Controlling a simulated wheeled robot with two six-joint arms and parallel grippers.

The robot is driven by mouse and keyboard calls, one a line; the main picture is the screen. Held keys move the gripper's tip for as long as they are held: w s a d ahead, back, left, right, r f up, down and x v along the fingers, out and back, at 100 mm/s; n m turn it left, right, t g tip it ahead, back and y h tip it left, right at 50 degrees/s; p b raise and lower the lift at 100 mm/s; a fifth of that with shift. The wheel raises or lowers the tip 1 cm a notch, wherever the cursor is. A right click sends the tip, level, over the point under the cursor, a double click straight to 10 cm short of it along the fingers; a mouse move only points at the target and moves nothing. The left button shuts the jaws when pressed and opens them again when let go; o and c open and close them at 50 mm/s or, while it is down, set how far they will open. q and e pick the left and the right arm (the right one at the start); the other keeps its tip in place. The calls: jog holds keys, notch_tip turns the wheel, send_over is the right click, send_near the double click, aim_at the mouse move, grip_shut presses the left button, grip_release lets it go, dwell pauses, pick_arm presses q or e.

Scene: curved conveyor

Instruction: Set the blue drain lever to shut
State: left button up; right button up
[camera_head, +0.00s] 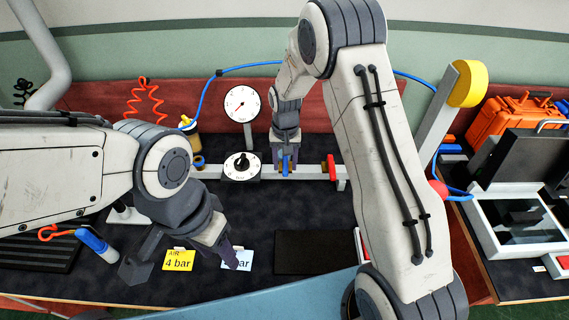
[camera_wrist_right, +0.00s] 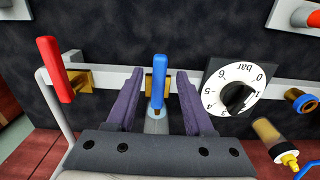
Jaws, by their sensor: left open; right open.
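The blue drain lever (camera_wrist_right: 158,75) stands across the horizontal pipe (camera_wrist_right: 215,82) on a brass valve. In the head view it shows as a small blue strip (camera_head: 285,166), partly hidden by the gripper. My right gripper (camera_wrist_right: 158,88) is open, with one purple finger on each side of the blue lever and gaps between them. In the head view the right gripper (camera_head: 284,158) points down at the pipe. My left gripper (camera_head: 236,260) is open and empty low in front, over a pale blue card (camera_head: 243,264).
A red lever (camera_wrist_right: 55,68) sits on the same pipe to one side, a regulator dial (camera_wrist_right: 238,88) to the other. A round gauge (camera_head: 242,104) stands behind. A yellow "AIR 4 bar" card (camera_head: 178,260) and a black mat (camera_head: 315,252) lie in front.

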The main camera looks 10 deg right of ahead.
aim_at(285, 167)
notch_tip(285, 167, up, 10)
jog(key=b, duration=0.1)
dwell(0.5)
